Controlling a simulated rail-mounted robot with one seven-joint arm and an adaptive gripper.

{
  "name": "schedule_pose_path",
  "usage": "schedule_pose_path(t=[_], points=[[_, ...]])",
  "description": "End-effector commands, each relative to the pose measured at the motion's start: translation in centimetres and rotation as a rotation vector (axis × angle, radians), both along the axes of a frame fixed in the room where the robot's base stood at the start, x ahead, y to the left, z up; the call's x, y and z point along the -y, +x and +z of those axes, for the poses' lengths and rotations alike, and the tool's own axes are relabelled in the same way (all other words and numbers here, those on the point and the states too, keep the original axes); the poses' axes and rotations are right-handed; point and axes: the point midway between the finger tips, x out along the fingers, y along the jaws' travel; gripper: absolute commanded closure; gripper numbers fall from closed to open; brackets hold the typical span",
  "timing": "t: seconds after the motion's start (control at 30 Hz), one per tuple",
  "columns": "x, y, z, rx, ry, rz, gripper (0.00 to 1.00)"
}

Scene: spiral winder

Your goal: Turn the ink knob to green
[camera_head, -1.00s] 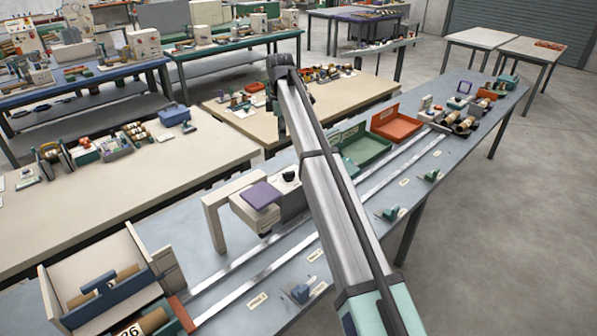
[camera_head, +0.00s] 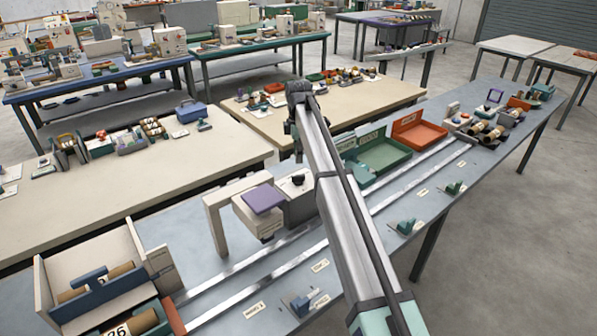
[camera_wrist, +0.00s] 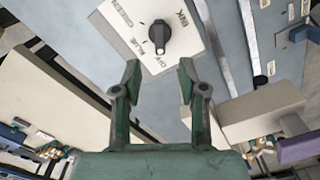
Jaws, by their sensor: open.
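The ink knob (camera_wrist: 159,37) is a dark knob on a white panel (camera_wrist: 185,48) in the wrist view. INK, GREEN, BLUE and OFF are printed around it. Its bar lies roughly up and down in the picture, with the lower end toward OFF. In the head view the knob (camera_head: 298,180) sits on top of a pale box beside a purple pad (camera_head: 263,198). My gripper (camera_wrist: 159,76) is open and empty, its fingertips apart below the knob in the wrist view, not touching it. In the head view my gripper (camera_head: 297,150) hangs above and behind the box.
A green tray (camera_head: 378,157) and an orange tray (camera_head: 420,134) stand to the right of the box. Metal rails (camera_head: 275,262) run along the blue-grey table. A pale arch (camera_head: 213,225) stands left of the box. Small green fixtures (camera_head: 407,227) line the front.

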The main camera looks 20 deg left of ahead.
Motion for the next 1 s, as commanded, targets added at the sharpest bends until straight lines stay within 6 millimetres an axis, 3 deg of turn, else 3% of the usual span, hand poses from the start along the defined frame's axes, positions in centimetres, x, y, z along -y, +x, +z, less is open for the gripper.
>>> schedule_pose_path(t=[0.2,0.4,0.6,0.9,0.93,1.0], points=[[0.1,-0.1,-4.2,-0.002,-0.001,-0.001,0.58],[0.1,-0.1,-7.1,-0.002,-0.001,-0.001,0.58],[0.0,0.0,-8.6,0.0,0.0,-0.001,0.58],[0.0,0.0,-8.8,0.0,0.0,-0.001,0.58],[0.0,0.0,-8.8,0.0,0.0,-0.001,0.62],[0.0,0.0,-8.8,0.0,0.0,-0.001,0.87]])
